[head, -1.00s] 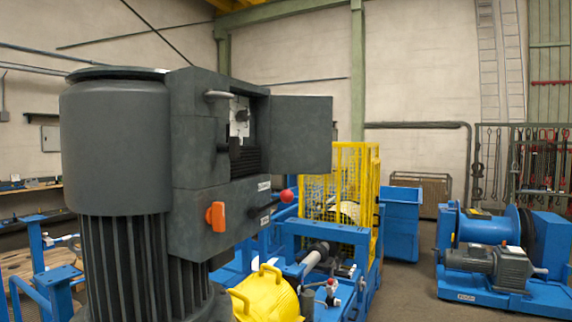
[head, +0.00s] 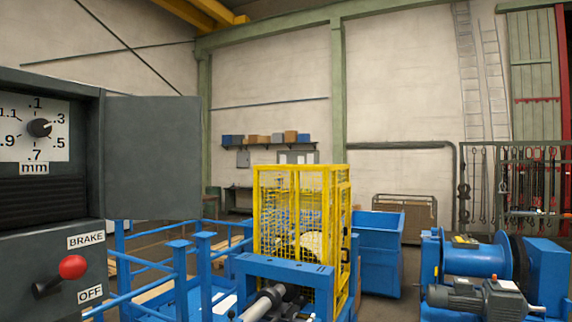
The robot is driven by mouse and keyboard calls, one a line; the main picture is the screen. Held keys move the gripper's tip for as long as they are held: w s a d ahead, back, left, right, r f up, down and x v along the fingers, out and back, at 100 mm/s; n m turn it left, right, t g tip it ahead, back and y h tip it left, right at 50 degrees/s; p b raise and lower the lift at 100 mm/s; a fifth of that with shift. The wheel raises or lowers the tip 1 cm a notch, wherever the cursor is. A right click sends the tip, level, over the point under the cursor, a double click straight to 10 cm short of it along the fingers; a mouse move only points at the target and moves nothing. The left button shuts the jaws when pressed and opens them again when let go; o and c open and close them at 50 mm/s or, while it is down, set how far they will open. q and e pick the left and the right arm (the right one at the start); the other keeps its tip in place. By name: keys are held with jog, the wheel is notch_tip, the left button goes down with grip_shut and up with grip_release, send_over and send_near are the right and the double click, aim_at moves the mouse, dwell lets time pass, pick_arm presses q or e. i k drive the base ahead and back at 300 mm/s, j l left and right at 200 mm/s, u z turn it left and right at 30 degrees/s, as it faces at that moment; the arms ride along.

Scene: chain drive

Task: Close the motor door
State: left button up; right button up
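The motor door (head: 153,158) is a flat dark grey panel at the left of the head view. It stands open, swung out to the right from the edge of the motor's grey control box (head: 40,232). Inside the open box a white dial plate (head: 33,128) with a black knob, numbers and "mm" shows. Below are a red-knobbed lever (head: 72,268) and labels reading BRAKE and OFF. The rest of the motor is out of view at left. Neither of my grippers is in view.
A yellow mesh cage (head: 300,178) stands on a blue frame in the middle, with blue railings (head: 180,270) nearer the door. A blue bin (head: 380,245) and a blue winch (head: 480,270) are at right. Bare floor shows between the bin and the winch.

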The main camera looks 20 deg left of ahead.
aim_at(153, 144)
jog(key=i+l, duration=0.1)
jog(key=i, duration=0.35)
jog(key=i+l+u, duration=0.15)
jog(key=i, duration=0.3)
jog(key=i+l, duration=0.15)
jog(key=i, duration=0.3)
jog(key=i+u, duration=0.15)
jog(key=u, duration=0.25)
jog(key=i+l+u, duration=0.1)
jog(key=u, duration=0.35)
jog(key=i+l+u, duration=0.2)
jog(key=u, duration=0.2)
jog(key=i+l+u, duration=0.15)
jog(key=u, duration=0.3)
jog(key=i+l+u, duration=0.1)
jog(key=l+u, duration=0.15)
jog(key=u, duration=0.15)
jog(key=i+l+u, duration=0.15)
jog(key=u, duration=0.35)
jog(key=i+l+u, duration=0.1)
jog(key=u, duration=0.35)
jog(key=l+u, duration=0.25)
jog(key=u, duration=0.25)
jog(key=l+u, duration=0.25)
jog(key=u, duration=0.25)
jog(key=i+l, duration=0.05)
